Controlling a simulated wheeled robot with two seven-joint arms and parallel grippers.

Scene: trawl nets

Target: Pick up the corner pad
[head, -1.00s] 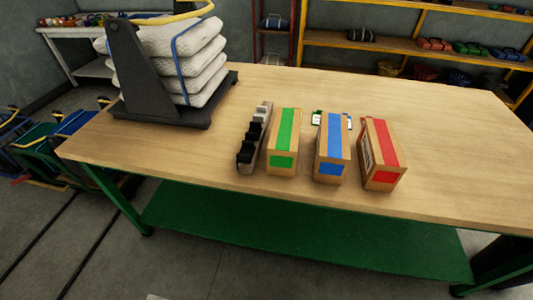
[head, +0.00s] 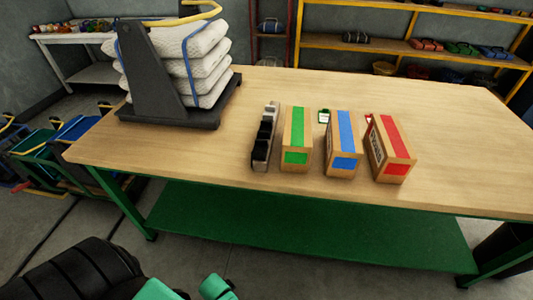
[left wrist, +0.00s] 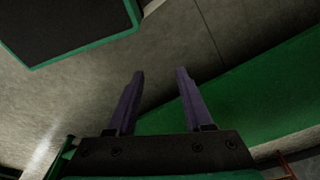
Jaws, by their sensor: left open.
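A narrow light rack (head: 273,113) holding several black pieces (head: 264,142) stands on the table, left of the green-striped box. These may be corner pads; they are too small to tell for sure. My left arm comes in at the bottom left of the head view, below the table's front edge. In the left wrist view my left gripper (left wrist: 160,75) is open, with nothing between its two fingers. It is away from the rack, with floor and a green surface behind it. My right gripper is not in view.
Boxes with green (head: 298,125), blue (head: 345,130) and red (head: 394,135) stripes stand right of the rack. White sacks (head: 207,70) sit on a dark stand (head: 205,118) at the table's left. The wooden table (head: 460,150) is clear on the right. A green lower shelf (head: 300,235) runs underneath.

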